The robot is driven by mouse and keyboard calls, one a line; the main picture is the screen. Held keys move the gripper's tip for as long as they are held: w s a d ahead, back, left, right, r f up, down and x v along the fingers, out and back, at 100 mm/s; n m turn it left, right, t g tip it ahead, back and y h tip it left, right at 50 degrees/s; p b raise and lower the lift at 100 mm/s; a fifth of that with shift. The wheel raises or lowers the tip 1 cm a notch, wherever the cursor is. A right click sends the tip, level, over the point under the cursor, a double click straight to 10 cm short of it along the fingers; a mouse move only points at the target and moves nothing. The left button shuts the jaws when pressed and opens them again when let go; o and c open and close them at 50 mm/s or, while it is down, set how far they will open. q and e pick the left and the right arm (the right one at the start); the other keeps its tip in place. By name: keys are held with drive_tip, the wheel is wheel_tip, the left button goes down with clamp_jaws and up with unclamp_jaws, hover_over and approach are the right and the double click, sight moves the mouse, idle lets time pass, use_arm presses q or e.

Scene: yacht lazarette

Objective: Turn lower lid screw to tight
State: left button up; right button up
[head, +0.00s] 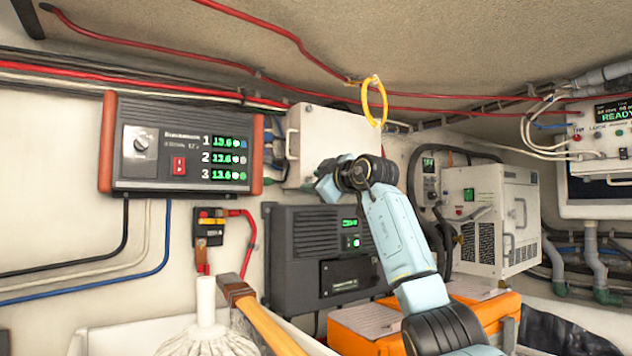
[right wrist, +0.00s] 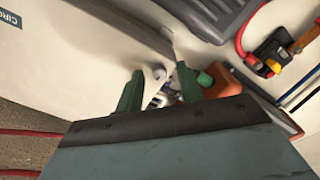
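The white lidded box (head: 305,135) is on the back wall, with a handle on its left side. Its pale face (right wrist: 85,60) fills the left of the right wrist view, with part of a dark label at the edge. My right gripper (head: 318,186) is at the box's lower edge in the head view and hides that part. In the right wrist view its two green fingers (right wrist: 160,92) stand apart. A small greyish knob-like part (right wrist: 158,73) shows between and beyond them; I cannot tell for sure whether it is the lower lid screw. My left gripper is not in view.
A charger panel (head: 180,150) with green readouts is left of the box. A dark grey unit (head: 310,240) is below it. A yellow ring (head: 374,103) hangs at the upper right. Red cables run overhead.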

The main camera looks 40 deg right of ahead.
drive_tip(key=shift+s+b, duration=0.3)
drive_tip(key=shift+s, duration=0.25)
drive_tip(key=s+a+b, duration=0.1)
drive_tip(key=s+b, duration=0.2)
drive_tip(key=s, duration=0.9)
drive_tip(key=shift+a, duration=0.2)
drive_tip(key=shift+s, duration=0.1)
